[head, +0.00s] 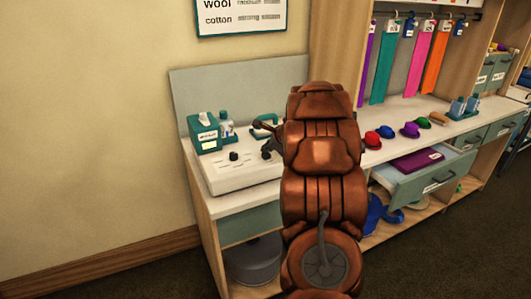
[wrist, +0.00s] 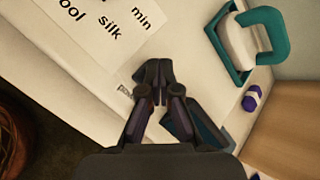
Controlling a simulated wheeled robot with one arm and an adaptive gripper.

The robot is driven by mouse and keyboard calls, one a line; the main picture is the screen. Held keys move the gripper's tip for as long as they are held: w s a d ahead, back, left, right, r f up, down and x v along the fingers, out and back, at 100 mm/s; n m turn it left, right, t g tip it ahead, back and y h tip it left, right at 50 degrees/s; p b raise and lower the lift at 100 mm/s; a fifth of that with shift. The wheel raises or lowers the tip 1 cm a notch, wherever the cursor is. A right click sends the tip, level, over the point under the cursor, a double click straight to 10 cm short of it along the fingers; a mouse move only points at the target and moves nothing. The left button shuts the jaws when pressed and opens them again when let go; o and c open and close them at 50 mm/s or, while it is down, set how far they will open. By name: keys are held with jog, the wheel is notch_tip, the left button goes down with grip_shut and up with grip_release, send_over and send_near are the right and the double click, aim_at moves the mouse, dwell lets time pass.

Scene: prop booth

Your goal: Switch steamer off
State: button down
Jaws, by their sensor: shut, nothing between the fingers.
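The steamer's white control panel (head: 240,177) lies on the counter at the left of the head view. A dark knob (head: 234,156) stands on it. In the wrist view the panel (wrist: 70,65) shows the words "silk" and "min", and a partly covered label (wrist: 125,91) that seems to read "power". My gripper (wrist: 155,72) is shut and empty beside that label; the switch itself is hidden or cannot be made out. In the head view my gripper (head: 268,145) is over the panel's right part, partly hidden by my arm. I cannot tell whether it touches the panel.
A teal-handled white appliance (wrist: 243,45) sits on a teal base near the gripper. A teal box (head: 204,133) and a bottle (head: 226,125) stand behind the panel. Several coloured hats (head: 410,130) lie on the right counter above an open drawer (head: 425,180).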

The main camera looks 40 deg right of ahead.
jog(key=shift+r+p, duration=2.85)
jog(key=shift+f, duration=0.1)
jog(key=s+a+r+n+g+y, duration=0.1)
jog(key=s+a+n+g, duration=0.3)
jog(key=a, duration=0.7)
jog(key=s+a+r+n+t+y, duration=0.15)
jog(key=a+n, duration=0.35)
jog(key=a, duration=0.6)
jog(key=s+a+r+n+g+y, duration=0.1)
jog(key=s+a+n+g+y, duration=0.3)
jog(key=a, duration=0.7)
jog(key=s+a+n+h, duration=0.2)
jog(key=s+a+n, duration=0.4)
jog(key=s+a, duration=0.2)
jog(key=s+a+f+n+g+h, duration=0.1)
jog(key=s+n, duration=0.3)
jog(key=s, duration=0.6)
jog(key=s+a+n+g+h, duration=0.1)
jog(key=s+n, duration=0.4)
jog(key=s, duration=0.5)
jog(key=shift+s+a+f+n+g+h, duration=0.35)
jog(key=shift+g+h, duration=0.3)
jog(key=shift+g, duration=0.6)
